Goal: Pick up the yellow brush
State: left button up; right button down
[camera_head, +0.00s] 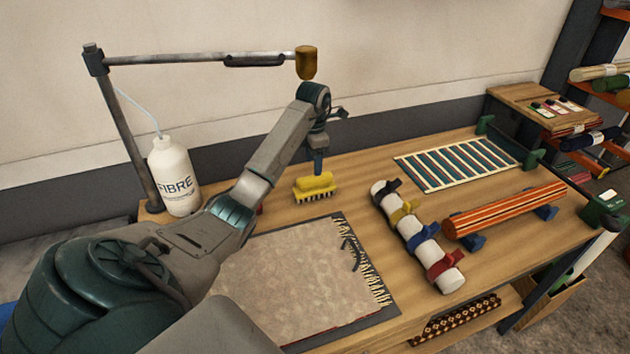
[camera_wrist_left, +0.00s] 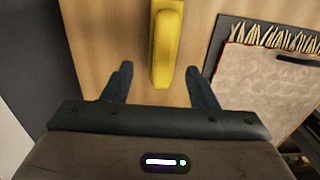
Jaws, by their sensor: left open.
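The yellow brush (camera_head: 316,186) sits bristles down on the wooden table, behind the rug sample. My left gripper (camera_head: 318,165) is right above it, pointing down. In the left wrist view the brush's yellow back (camera_wrist_left: 164,45) lies lengthwise, in line with the gap between the two fingers of my left gripper (camera_wrist_left: 160,82). The fingers are open and apart, with nothing held between them. In the head view the finger hides part of the brush's far side. My right gripper is not in view.
A fringed beige rug (camera_head: 290,275) lies on a dark mat at the front. A white FIBRE bottle (camera_head: 174,177) stands left. A strapped white roll (camera_head: 418,240), a striped orange roll (camera_head: 510,210) and a green striped piece (camera_head: 457,164) lie right. Bare wood surrounds the brush.

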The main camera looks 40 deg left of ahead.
aim_at(315, 187)
pick_arm(q)
jog(key=shift+s+d+f+b, duration=0.25)
jog(key=shift+f+b, duration=0.05)
jog(key=shift+f, duration=0.1)
jog(key=f+b, duration=0.2)
jog(key=f, duration=0.2)
jog(key=shift+w+b, duration=0.2)
jog(key=shift+b, duration=0.2)
jog(key=shift+f, duration=0.55)
jog(key=c, duration=1.1)
jog(key=shift+c, duration=0.2)
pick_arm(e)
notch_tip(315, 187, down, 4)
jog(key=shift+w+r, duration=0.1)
